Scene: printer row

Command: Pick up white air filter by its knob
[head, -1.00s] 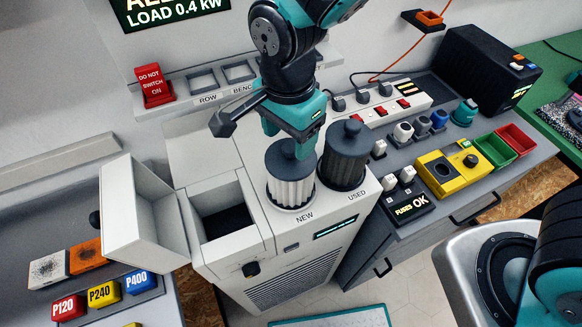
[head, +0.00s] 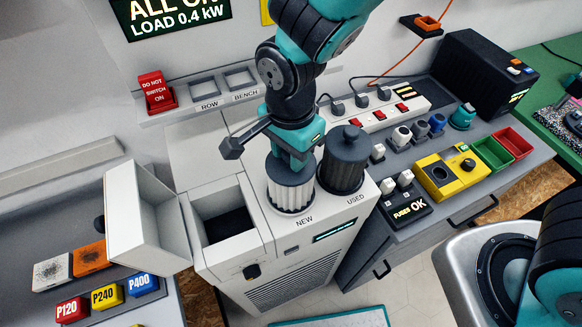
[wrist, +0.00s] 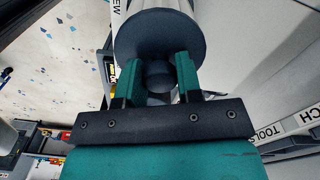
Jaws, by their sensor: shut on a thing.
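The white air filter (head: 291,196) is a pleated cylinder with a dark grey top cap. It stands upright at the spot marked NEW on the white cabinet. My gripper (head: 291,160) is above it, with its teal fingers down at the cap. In the wrist view my gripper (wrist: 158,78) is shut on the knob (wrist: 158,77), a dark round stub between the two fingers. The filter's dark cap (wrist: 158,35) spreads out beyond the fingertips. In the head view the knob is hidden by the fingers.
A dark used filter (head: 344,165) stands close on the right, at USED. An open compartment (head: 222,222) with a raised white lid (head: 150,222) lies to the left. A power strip (head: 385,112) is behind to the right.

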